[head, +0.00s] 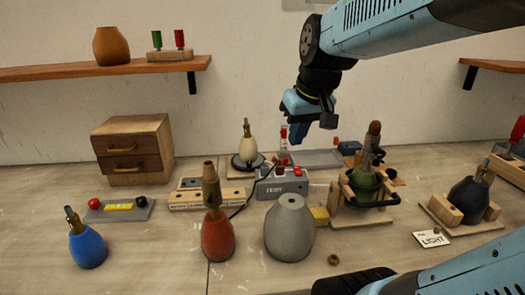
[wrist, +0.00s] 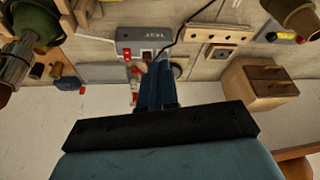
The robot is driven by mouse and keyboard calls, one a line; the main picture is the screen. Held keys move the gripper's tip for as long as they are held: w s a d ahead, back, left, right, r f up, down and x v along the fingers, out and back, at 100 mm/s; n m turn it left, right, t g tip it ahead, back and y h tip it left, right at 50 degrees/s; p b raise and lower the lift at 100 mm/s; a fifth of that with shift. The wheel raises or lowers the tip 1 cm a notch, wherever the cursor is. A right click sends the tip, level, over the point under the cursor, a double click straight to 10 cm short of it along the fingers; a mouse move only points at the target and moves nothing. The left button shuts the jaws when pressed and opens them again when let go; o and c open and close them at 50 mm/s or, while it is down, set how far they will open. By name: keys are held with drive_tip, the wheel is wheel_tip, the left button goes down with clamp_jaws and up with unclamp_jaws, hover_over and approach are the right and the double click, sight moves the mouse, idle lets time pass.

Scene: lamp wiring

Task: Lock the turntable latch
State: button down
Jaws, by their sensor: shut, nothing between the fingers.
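A cream lamp body (head: 247,147) stands upright on a dark round disc (head: 236,163) that looks like the turntable, at the back of the bench. A latch cannot be clearly made out; small red parts (head: 283,133) show near the disc's right side. My gripper (head: 298,138) points downward above the back of the bench, to the right of the disc and near the red parts. Its fingers are together and empty. In the wrist view, the closed blue fingers (wrist: 157,78) reach toward the grey TEST box (wrist: 135,42), with red parts (wrist: 135,72) beside them.
The TEST box (head: 282,183) sits in front of the disc's right side. A green lamp body (head: 364,184) stands in a wooden holder at right. Red (head: 217,236), grey (head: 289,228) and blue (head: 87,245) bodies stand in front. A drawer box (head: 133,150) is at left.

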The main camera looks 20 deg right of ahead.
drive_tip(key=w+d+f+n+g+y, duration=0.15)
drive_tip(key=w+d, duration=0.25)
drive_tip(key=w, duration=0.4)
drive_tip(key=w+d+f+y, duration=0.1)
drive_tip(key=w+d+f, duration=0.2)
drive_tip(key=w+d, duration=0.35)
drive_tip(key=w+d+f+y, duration=0.3)
drive_tip(key=w+d+f, duration=0.8)
drive_tip(key=w+d, duration=0.1)
drive_tip(key=shift+w+d+f+n+t, duration=0.15)
drive_tip(key=shift+w+d+n+t, duration=0.25)
drive_tip(key=shift+d, duration=0.35)
drive_tip(key=x, duration=1)
drive_tip(key=shift+a+f, duration=0.1)
drive_tip(key=shift+a, duration=0.15)
drive_tip(key=shift+s+a+r, duration=0.1)
drive_tip(key=shift+s+a, duration=0.05)
drive_tip(key=shift+a, duration=0.45)
drive_tip(key=shift+s+a+r, duration=0.1)
drive_tip(key=shift+s+a, duration=0.05)
drive_tip(key=shift+a, duration=0.75)
drive_tip(key=shift+s+a, duration=0.1)
drive_tip(key=shift+a, duration=0.25)
